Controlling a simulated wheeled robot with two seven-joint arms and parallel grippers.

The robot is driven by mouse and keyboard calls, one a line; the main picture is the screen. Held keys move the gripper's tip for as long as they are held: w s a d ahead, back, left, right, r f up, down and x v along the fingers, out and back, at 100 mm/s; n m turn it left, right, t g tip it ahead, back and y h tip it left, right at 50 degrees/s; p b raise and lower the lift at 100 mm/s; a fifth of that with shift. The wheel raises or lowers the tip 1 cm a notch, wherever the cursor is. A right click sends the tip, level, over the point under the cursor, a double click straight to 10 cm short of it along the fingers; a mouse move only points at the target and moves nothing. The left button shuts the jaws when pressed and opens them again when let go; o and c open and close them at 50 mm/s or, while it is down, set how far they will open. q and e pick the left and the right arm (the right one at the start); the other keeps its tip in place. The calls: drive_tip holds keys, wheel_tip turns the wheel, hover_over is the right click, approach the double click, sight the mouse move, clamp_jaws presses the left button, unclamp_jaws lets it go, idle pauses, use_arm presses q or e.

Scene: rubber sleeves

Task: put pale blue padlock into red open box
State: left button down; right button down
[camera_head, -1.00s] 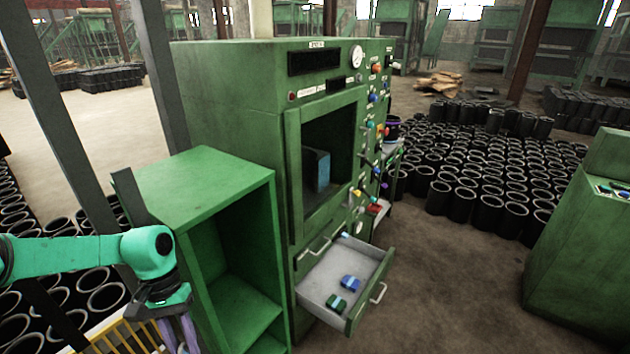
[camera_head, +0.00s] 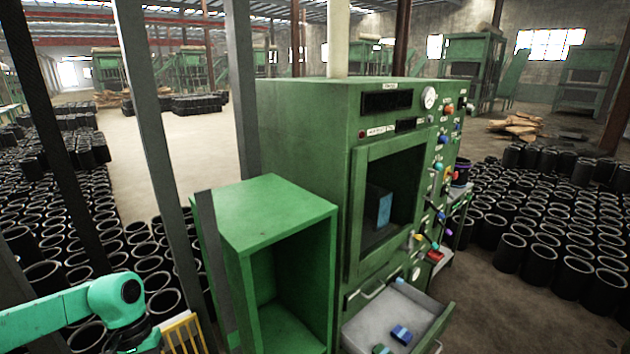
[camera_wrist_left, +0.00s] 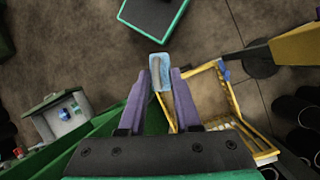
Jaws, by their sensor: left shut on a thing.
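The pale blue padlock (camera_wrist_left: 160,72) is between the two purple fingertips of my left gripper (camera_wrist_left: 161,80) in the left wrist view. The gripper is shut on it and holds it above the floor. In the head view only my left arm's teal links show at the lower left; the gripper is below the picture edge. A small red box (camera_head: 436,257) is on the side shelf at the right of the green machine; its inside cannot be made out. My right gripper is not in view.
The green machine (camera_head: 300,110) has an open drawer (camera_head: 372,326) holding a blue padlock (camera_head: 401,334) and a green-and-blue item (camera_head: 381,349). A green open cabinet (camera_head: 262,215) stands left of it. A yellow frame (camera_head: 184,334) is near my arm. Black sleeves (camera_head: 560,230) crowd the right floor.

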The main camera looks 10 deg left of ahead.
use_arm(q)
drive_tip(key=w+d+f+m+g+y, duration=0.1)
drive_tip(key=w+d+m, duration=0.2)
drive_tip(key=d, duration=0.7)
drive_tip(key=w+d+m+y, duration=0.1)
drive_tip(key=w+d+m, duration=0.2)
drive_tip(key=d, duration=0.7)
wheel_tip(320, 180, down, 8)
drive_tip(key=b, duration=0.7)
drive_tip(key=shift+d+r+m+b, duration=0.2)
drive_tip(key=shift+m+b, duration=0.1)
drive_tip(key=shift+b, duration=0.05)
drive_tip(key=shift+r, duration=0.1)
